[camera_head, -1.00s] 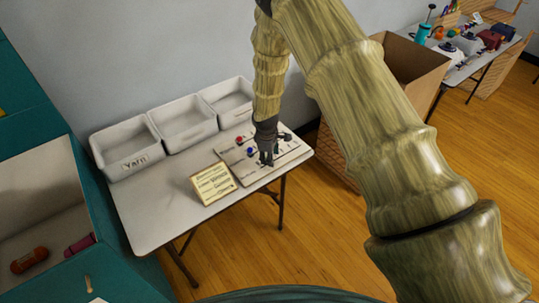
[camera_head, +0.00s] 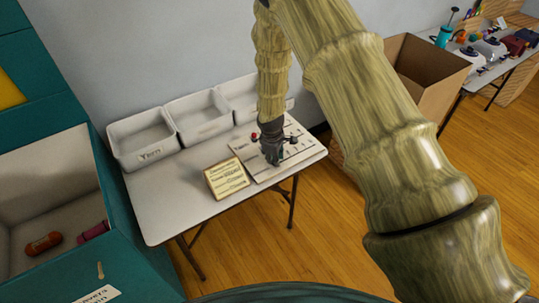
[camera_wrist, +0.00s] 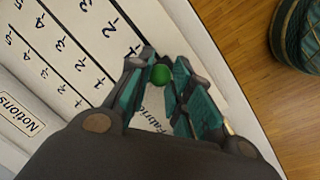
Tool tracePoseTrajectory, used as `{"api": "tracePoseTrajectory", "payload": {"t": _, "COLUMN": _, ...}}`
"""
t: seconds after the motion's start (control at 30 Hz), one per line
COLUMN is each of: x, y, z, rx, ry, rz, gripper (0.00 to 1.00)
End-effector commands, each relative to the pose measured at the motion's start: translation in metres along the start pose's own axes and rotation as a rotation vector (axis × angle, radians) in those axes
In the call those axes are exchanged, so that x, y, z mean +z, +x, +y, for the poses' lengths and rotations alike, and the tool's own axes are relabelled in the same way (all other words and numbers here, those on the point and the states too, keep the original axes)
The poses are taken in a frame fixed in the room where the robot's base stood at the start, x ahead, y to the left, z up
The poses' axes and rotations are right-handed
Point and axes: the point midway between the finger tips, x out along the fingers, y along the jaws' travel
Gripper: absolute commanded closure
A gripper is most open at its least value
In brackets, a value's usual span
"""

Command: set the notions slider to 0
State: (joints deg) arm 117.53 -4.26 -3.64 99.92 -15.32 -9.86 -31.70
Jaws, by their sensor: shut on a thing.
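The slider board (camera_head: 300,151) lies on the white table, and its numbered tracks fill much of the wrist view (camera_wrist: 95,25). The Notions label (camera_wrist: 20,114) is at the left there, with number columns and dark track lines above it. The Fabric label (camera_wrist: 156,122) shows partly between my fingers. My gripper (camera_head: 272,161) is over the board. In the wrist view my gripper (camera_wrist: 160,82) is shut on a green knob (camera_wrist: 160,74) above the Fabric label. No knob shows near the Notions label. A red knob (camera_head: 254,136) stands at the board's far left part.
A tan sign (camera_head: 227,179) stands left of the board. White bins (camera_head: 143,138) line the table's back, one labelled Yarn. A teal cabinet (camera_head: 60,105) is at the left. A cardboard box (camera_head: 425,75) stands right of the table.

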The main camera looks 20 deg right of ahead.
Motion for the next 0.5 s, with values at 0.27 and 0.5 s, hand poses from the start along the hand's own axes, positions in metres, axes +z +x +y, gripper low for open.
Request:
{"api": "tracePoseTrajectory", "payload": {"t": 0.27, "x": -0.0035, "y": -0.0004, "z": -0.0049, "rx": -0.005, "ry": -0.002, "rz": 0.004, "gripper": 0.76}}
{"api": "tracePoseTrajectory", "payload": {"t": 0.5, "x": -0.0015, "y": -0.0002, "z": -0.0035, "rx": -0.004, "ry": 0.000, "rz": 0.003, "gripper": 0.57}}
